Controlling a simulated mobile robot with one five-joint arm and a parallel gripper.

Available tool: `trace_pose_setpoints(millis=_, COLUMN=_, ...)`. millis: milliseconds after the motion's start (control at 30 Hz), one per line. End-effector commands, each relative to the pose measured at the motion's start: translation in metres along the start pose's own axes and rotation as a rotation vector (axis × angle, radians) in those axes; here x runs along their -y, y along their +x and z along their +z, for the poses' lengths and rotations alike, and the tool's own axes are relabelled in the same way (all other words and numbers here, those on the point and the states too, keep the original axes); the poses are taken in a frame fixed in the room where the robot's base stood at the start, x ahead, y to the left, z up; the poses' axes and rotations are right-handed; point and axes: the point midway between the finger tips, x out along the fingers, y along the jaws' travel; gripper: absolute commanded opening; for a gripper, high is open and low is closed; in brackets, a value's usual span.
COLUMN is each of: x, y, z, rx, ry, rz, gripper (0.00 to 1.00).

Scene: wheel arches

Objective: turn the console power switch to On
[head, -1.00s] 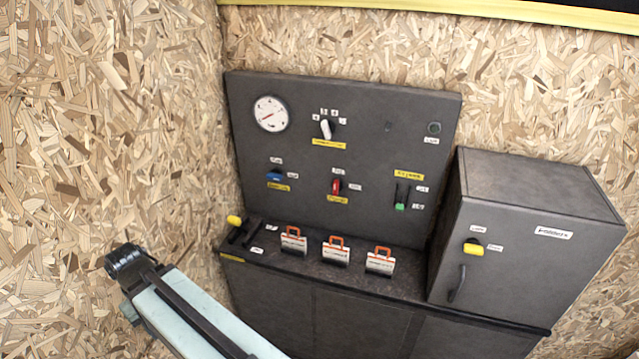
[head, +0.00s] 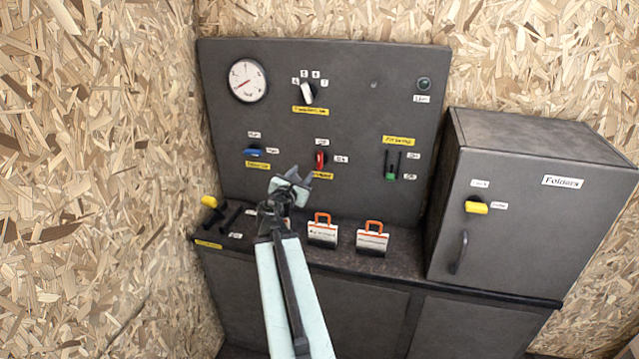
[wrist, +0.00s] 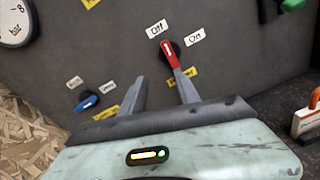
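The console power switch is a red lever knob (head: 320,160) on the dark upright panel (head: 350,110), with a yellow label under it, partly behind my gripper. In the wrist view the red knob (wrist: 170,52) stands upright, its white mark towards the Off label (wrist: 157,28); the On label (wrist: 194,38) is at its right. My gripper (head: 291,186) is in front of the panel, left of and below the knob. In the wrist view my gripper (wrist: 160,80) is open and empty, its right fingertip close below the knob. I cannot tell if they touch.
A blue switch (head: 254,152) is to the left, a green slider (head: 391,174) to the right, and a white selector (head: 307,92) above. Small cases (head: 322,230) stand on the ledge below. A Folders cabinet (head: 530,210) stands at the right.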

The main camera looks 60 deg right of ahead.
Motion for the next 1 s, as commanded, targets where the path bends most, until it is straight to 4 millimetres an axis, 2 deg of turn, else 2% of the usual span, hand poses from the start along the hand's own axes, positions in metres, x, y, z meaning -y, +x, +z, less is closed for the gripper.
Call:
trace_pose_setpoints(millis=33, x=0.017, y=0.011, z=-0.002, rx=0.032, ry=-0.108, rz=0.012, gripper=0.38)
trace_pose_setpoints(millis=100, x=0.025, y=0.017, z=0.006, rx=0.059, ry=-0.218, rz=0.027, gripper=0.38)
trace_pose_setpoints(millis=200, x=0.028, y=0.020, z=0.011, rx=0.072, ry=-0.281, rz=0.036, gripper=0.38)
trace_pose_setpoints(millis=433, x=0.027, y=0.029, z=0.014, rx=0.071, ry=-0.281, rz=0.041, gripper=0.38)
trace_pose_setpoints(millis=800, x=0.025, y=0.091, z=0.017, rx=0.071, ry=-0.278, rz=0.039, gripper=0.38)
trace_pose_setpoints(millis=1000, x=0.025, y=0.094, z=0.018, rx=0.070, ry=-0.277, rz=0.040, gripper=0.38)
